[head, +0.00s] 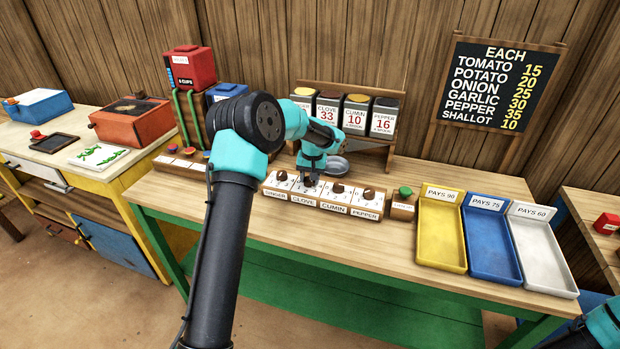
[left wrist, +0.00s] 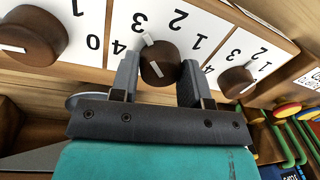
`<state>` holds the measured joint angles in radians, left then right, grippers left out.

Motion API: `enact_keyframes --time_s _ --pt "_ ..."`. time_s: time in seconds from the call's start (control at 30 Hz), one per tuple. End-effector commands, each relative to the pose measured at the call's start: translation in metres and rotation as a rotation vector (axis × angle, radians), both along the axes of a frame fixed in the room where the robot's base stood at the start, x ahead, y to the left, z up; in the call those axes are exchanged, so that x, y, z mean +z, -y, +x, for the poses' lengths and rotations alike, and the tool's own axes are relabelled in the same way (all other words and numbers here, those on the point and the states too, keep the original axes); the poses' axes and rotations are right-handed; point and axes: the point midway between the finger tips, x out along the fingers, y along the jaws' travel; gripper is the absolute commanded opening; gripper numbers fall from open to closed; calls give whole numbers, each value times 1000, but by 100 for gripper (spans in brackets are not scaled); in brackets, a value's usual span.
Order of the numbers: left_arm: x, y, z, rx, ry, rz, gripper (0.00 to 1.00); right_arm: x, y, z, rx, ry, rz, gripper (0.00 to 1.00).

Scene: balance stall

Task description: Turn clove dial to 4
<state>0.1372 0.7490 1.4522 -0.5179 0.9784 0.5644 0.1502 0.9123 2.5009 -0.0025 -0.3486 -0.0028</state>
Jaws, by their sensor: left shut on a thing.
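The row of dials (head: 322,197) stands on the wooden counter, with labels GINGER, CLOVE, CUMIN and PEPPER. My left gripper (head: 309,178) reaches down from above at the clove dial. In the left wrist view, the brown round clove dial (left wrist: 160,62) sits between the two fingers of my left gripper (left wrist: 160,78), which is shut on it. A white mark shows at the dial's rim, on the side of the 3 and 4. Its exact reading I cannot tell. In the head view my gripper mostly hides this dial. My right gripper is out of view.
The cumin dial (left wrist: 32,36) and ginger dial (left wrist: 237,81) stand close on either side. A green button (head: 405,191) is right of the panel. Yellow (head: 450,263), blue (head: 495,271) and white (head: 551,282) trays lie farther right. Spice jars and a grey bowl (head: 337,165) stand behind.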

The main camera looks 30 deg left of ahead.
Motion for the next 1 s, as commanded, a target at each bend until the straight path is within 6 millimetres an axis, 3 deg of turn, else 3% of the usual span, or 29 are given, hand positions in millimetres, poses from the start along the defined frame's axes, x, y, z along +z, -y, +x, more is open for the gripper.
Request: enact_keyframes --time_s 0.6,1.0 --pt "0 -1 1 574 0 0 19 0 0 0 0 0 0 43" --pt "0 -1 1 789 -1 0 19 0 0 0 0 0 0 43"
